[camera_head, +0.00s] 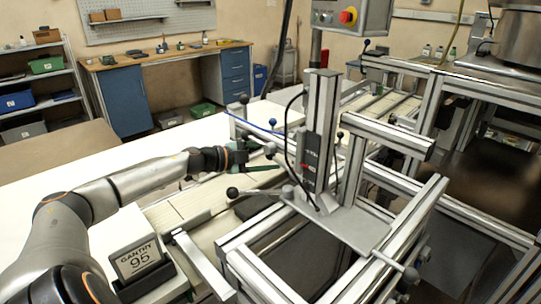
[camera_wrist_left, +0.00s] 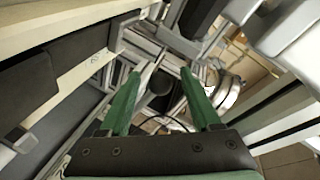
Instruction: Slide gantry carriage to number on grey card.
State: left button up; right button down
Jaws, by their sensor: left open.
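The grey card (camera_head: 138,260) at the lower left of the head view reads "GANTRY 95". The gantry carriage (camera_head: 322,135) is an upright metal column with a dark front panel and a small red pointer (camera_head: 305,165), standing on a flat plate over the rails. A black ball knob (camera_head: 232,193) on a rod sticks out to its left. My left gripper (camera_head: 272,156), with green fingers, is open and empty left of the column. In the left wrist view, a dark round knob (camera_wrist_left: 158,83) appears between the open fingers (camera_wrist_left: 159,85); whether it lies between or beyond them is unclear. My right gripper is out of view.
A metal rail frame (camera_head: 255,275) runs below and around the carriage. A control box with a red button (camera_head: 348,16) hangs above. More ball knobs (camera_head: 272,122) stick up nearby. A white table (camera_head: 60,165) lies at left, and a workbench (camera_head: 160,57) stands behind.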

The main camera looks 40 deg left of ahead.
pick_arm(q)
jog(key=shift+w, duration=0.15)
jog(key=shift+d, duration=0.1)
grip_shut()
dwell(0.5)
dwell(0.9)
